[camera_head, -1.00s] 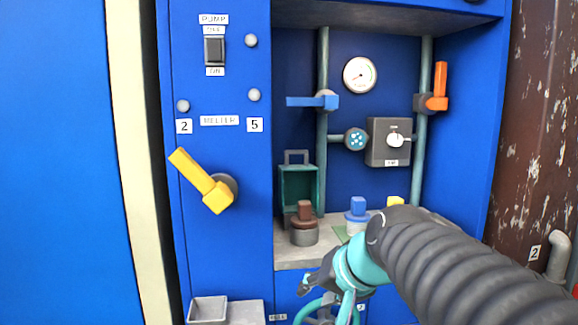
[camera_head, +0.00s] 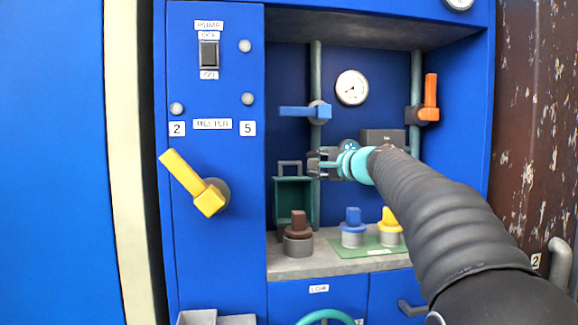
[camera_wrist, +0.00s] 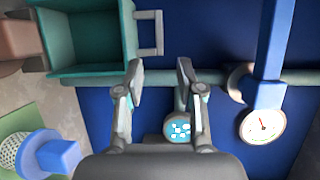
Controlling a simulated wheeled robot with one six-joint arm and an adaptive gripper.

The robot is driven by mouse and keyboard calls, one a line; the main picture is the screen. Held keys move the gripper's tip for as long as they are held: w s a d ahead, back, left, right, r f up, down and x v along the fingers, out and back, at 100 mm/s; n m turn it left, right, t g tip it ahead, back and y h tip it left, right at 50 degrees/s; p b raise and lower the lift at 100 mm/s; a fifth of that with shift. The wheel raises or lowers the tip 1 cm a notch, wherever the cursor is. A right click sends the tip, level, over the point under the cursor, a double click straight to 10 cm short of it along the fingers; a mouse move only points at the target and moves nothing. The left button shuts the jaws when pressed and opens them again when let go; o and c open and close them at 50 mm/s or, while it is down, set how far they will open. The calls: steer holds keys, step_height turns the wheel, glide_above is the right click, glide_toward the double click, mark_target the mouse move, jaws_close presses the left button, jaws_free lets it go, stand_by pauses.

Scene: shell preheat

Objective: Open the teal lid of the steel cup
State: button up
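My gripper (camera_head: 318,163) is raised in the recess, in front of the left vertical pipe. In the wrist view my gripper (camera_wrist: 160,68) is open, with an empty gap and the pipe behind it. A round teal disc with pale dots (camera_head: 347,146) is partly hidden behind my gripper and arm. The disc (camera_wrist: 178,128) also shows in the wrist view, beside one finger. A teal open-topped box (camera_head: 293,198) with a grey handle stands left of my gripper. I cannot tell a steel cup with a teal lid for certain.
Brown (camera_head: 298,236), blue (camera_head: 353,228) and yellow (camera_head: 389,228) knobbed pieces stand on the shelf (camera_head: 340,262). A blue lever (camera_head: 300,111) and a gauge (camera_head: 352,87) are above my gripper. An orange lever (camera_head: 430,98) and a dark box (camera_head: 383,139) are to the right.

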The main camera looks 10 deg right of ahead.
mark_target(292, 164)
steer(key=p+x, duration=0.2)
steer(key=x, duration=1)
steer(key=shift+w+f, duration=0.15)
jaws_close()
